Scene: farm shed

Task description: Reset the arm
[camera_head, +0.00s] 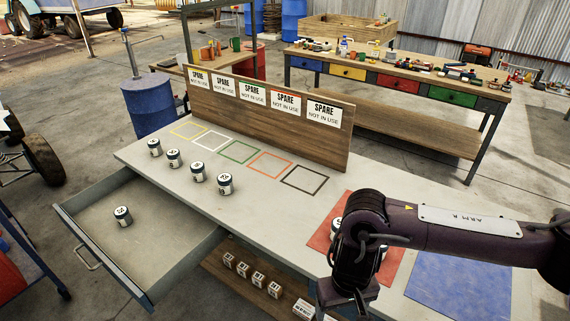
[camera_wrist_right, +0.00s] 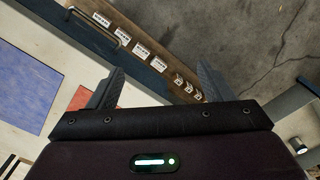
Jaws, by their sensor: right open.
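My right arm (camera_head: 450,228) reaches in from the right over the front right of the pale workbench (camera_head: 225,250). In the wrist view my right gripper (camera_wrist_right: 159,85) is open, its two dark fingers wide apart with nothing between them. It hangs near the bench's front edge, above the lower shelf with white boxes (camera_wrist_right: 140,50). In the head view the wrist hides the fingertips and part of the red mat (camera_head: 325,237). Something pale on that mat is mostly hidden by my arm. My left gripper is not in view.
Several small labelled jars (camera_head: 197,172) stand on the bench. Another jar (camera_head: 123,216) stands in the open drawer (camera_head: 85,215). Coloured outlines (camera_head: 238,152) lie before a board (camera_head: 270,130) with SPARE signs. A blue mat (camera_head: 460,287) lies at right. A tool bench (camera_head: 400,75) stands behind.

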